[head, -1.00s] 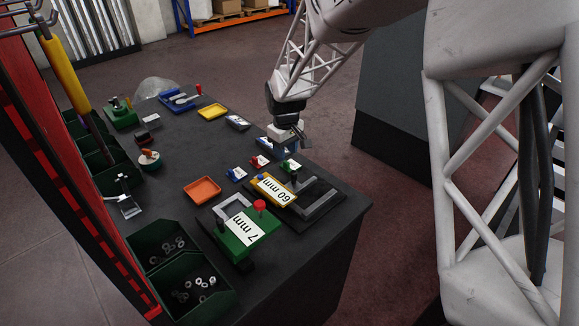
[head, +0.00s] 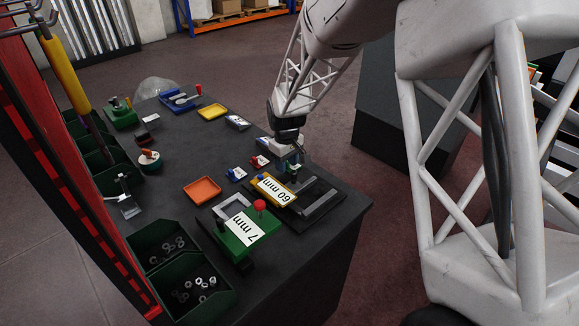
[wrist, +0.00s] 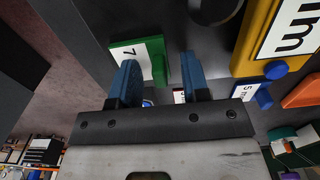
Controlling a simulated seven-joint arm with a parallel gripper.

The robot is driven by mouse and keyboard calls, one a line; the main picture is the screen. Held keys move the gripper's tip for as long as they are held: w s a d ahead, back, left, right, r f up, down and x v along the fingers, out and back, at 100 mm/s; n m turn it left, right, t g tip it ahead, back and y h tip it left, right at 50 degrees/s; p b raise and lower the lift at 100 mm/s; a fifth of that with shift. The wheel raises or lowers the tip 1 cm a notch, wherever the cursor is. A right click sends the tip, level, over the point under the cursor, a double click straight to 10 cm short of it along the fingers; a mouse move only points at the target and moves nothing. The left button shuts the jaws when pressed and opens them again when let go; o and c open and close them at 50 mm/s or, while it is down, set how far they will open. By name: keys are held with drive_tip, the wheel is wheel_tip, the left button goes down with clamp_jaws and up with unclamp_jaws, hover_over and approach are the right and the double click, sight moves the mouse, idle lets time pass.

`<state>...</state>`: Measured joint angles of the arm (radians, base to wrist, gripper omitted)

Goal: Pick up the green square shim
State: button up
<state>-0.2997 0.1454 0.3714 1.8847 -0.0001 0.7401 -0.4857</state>
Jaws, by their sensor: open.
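The green square shim (wrist: 140,47) has a white label with a 7 and a green knob on one edge. It lies flat on the dark table in the wrist view; in the head view my gripper mostly covers it. My gripper (wrist: 160,70) is open with two blue fingers, empty, and the shim's knob side shows between and beyond the fingertips. In the head view my gripper (head: 296,160) is low over the shim's place. I cannot tell whether the fingers touch it.
Small blue (head: 236,174) and red (head: 259,162) shims lie to the left. A green 7 mm gauge (head: 233,240) with a red knob and an orange tray (head: 202,190) are nearer the bins.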

idle(0.4)
clamp_jaws()
drive_tip(key=shift+r, duration=0.1)
drive_tip(key=shift+r, duration=4.9)
